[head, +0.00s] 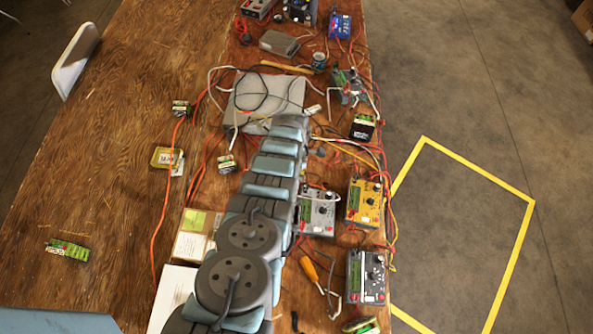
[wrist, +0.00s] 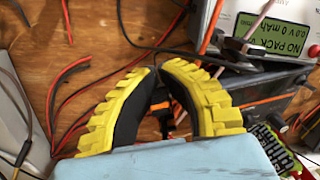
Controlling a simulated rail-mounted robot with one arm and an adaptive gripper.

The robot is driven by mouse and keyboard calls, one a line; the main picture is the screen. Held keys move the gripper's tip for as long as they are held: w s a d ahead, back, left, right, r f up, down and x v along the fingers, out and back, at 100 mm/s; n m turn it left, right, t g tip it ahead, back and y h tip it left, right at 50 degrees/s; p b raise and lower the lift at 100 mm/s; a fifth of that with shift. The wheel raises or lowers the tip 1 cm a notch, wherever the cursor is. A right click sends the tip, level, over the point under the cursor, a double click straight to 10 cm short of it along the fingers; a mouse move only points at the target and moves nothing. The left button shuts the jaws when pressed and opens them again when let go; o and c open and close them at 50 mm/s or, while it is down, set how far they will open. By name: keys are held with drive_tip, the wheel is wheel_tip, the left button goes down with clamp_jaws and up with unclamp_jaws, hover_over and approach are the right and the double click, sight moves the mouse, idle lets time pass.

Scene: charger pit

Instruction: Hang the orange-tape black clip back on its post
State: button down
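My gripper (wrist: 159,70) shows in the wrist view as two yellow ribbed fingers with black inner pads. Dark clip-like parts (wrist: 238,45) and an orange strip (wrist: 211,28) are at the charger's front edge, right of the fingertips. I cannot make out which post is the clip's. In the head view my arm hides the gripper.
A grey charger (wrist: 270,32) reading "NO PACK" is close on the right in the wrist view. Red and black wires cross the wooden bench (wrist: 105,35). In the head view, a yellow charger (head: 365,203) and a grey flat box (head: 290,92) are near my arm. The bench's left side (head: 110,150) is mostly clear.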

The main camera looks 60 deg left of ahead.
drive_tip(key=shift+s+d+p, duration=0.45)
drive_tip(key=shift+d+p, duration=0.4)
drive_tip(key=shift+p, duration=0.4)
drive_tip(key=shift+s+d+p, duration=0.5)
drive_tip(key=shift+d+p, duration=0.3)
drive_tip(key=shift+p, duration=0.4)
drive_tip(key=shift+s+d+p, duration=0.45)
drive_tip(key=shift+d+p, duration=0.4)
drive_tip(key=shift+p, duration=0.4)
idle(1.0)
drive_tip(key=shift+s+d+p, duration=0.45)
drive_tip(key=shift+d+p, duration=0.3)
drive_tip(key=shift+p, duration=0.1)
drive_tip(key=shift+s+d+p, duration=0.4)
drive_tip(key=shift+d+p, duration=0.4)
drive_tip(key=shift+p, duration=0.05)
drive_tip(key=shift+s+d+p, duration=0.45)
drive_tip(key=shift+d+p, duration=0.3)
drive_tip(key=shift+p, duration=0.1)
idle(0.8)
